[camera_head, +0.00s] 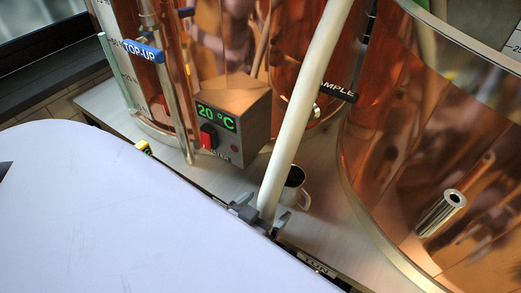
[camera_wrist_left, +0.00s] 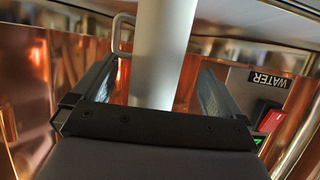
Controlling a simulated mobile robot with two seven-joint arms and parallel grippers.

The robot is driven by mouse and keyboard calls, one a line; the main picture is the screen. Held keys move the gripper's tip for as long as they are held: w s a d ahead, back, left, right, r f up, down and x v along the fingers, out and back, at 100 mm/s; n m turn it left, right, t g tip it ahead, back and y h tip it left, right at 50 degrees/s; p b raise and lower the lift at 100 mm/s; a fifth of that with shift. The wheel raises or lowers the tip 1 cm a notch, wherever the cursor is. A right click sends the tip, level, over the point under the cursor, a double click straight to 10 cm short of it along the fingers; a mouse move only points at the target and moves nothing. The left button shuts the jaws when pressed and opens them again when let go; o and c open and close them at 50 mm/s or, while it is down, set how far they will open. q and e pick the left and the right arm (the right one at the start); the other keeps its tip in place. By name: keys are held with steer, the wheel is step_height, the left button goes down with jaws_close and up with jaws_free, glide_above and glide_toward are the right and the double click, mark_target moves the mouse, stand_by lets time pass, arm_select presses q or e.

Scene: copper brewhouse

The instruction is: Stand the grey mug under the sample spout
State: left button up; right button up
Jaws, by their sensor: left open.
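The grey mug (camera_head: 297,190) stands upright on the steel deck, dark inside, its handle to the right. A pale pole (camera_head: 305,90) hides its left side. The sample spout (camera_head: 316,109) shows beside that pole, above the mug in the picture. My left gripper (camera_head: 260,216) is open at the pole's lower end, just in front of the mug. In the left wrist view the open fingers (camera_wrist_left: 150,90) flank a pale cylinder (camera_wrist_left: 165,45). The mug's handle (camera_wrist_left: 122,35) shows at its left edge. I cannot tell whether this cylinder is pole or mug. My right gripper is out of view.
A control box (camera_head: 233,118) reading 20 °C stands left of the mug. A steel pipe (camera_head: 176,105) with a blue TOP-UP tag rises farther left. A large copper tank (camera_head: 400,130) with a steel outlet (camera_head: 441,213) bounds the right. Some deck between box and mug is bare.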

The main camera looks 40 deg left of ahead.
arm_select(q)
steer(key=s+d+r+m+t+h, duration=0.1)
steer(key=d+r+m+t+h, duration=0.2)
steer(key=d+r+h, duration=0.35)
steer(key=s+a+f+g+y, duration=0.1)
steer(key=s+a+f+g, duration=0.1)
steer(key=f, duration=0.4)
steer(key=s+a+f+g+y, duration=0.2)
steer(key=s+f+g, duration=0.1)
steer(key=f, duration=0.4)
steer(key=shift+s+a+g, duration=0.2)
steer(key=shift+s+g, duration=0.05)
steer(key=shift+g, duration=0.25)
